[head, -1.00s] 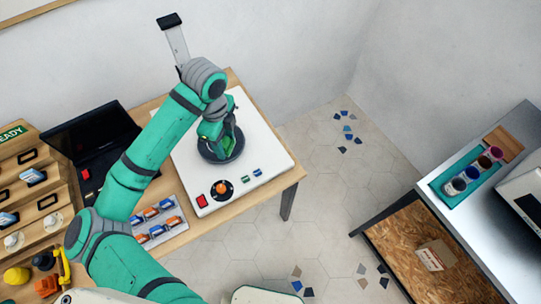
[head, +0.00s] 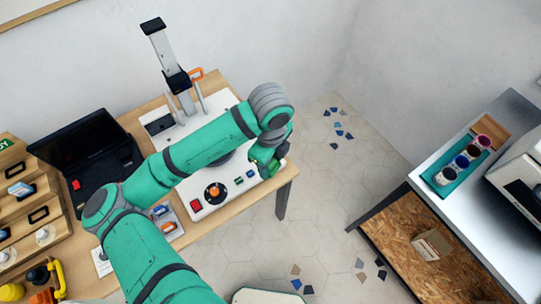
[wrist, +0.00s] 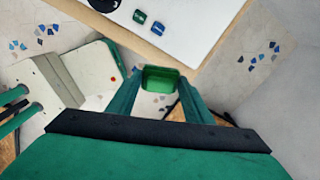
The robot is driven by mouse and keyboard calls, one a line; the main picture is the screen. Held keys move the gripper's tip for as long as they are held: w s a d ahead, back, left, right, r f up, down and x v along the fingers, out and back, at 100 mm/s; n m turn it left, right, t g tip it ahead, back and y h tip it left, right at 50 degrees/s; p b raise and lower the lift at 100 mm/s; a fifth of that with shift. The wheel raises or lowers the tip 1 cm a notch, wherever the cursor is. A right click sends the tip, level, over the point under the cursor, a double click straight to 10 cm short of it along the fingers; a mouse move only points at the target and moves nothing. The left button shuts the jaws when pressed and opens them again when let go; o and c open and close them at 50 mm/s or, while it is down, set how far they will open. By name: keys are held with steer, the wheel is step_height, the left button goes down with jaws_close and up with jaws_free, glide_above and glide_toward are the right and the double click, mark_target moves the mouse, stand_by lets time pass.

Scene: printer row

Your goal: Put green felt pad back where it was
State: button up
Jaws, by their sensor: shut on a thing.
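My gripper (wrist: 159,92) is shut on the green felt pad (wrist: 161,79), a rounded green square with a lighter rim between the two fingers in the wrist view. In the head view my gripper (head: 272,166) hangs by the right edge of the white-topped machine (head: 222,206) on the wooden table, and the pad is too small there to make out clearly. The machine's dark round plate (head: 222,157) is mostly hidden behind my arm. Its front carries a knob (head: 214,193), a red button (head: 196,205) and small green and blue buttons.
A black open case (head: 97,165) and a tray of small parts (head: 168,220) are left of the machine. An upright post (head: 165,50) stands behind it. At right, a bench holds a teal tray (head: 447,187) with several ink pots. Open floor (head: 325,200) lies between.

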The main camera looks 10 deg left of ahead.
steer(key=w+f, duration=0.4)
steer(key=w, duration=0.1)
steer(key=w+a+f, duration=0.1)
steer(key=w+f, duration=0.1)
steer(key=f, duration=0.1)
steer(key=shift+w, duration=0.25)
steer(key=shift+w+f, duration=0.2)
steer(key=shift+f, duration=1.4)
steer(key=shift+s+a+f, duration=0.1)
steer(key=o, duration=1.1)
steer(key=shift+d, duration=0.2)
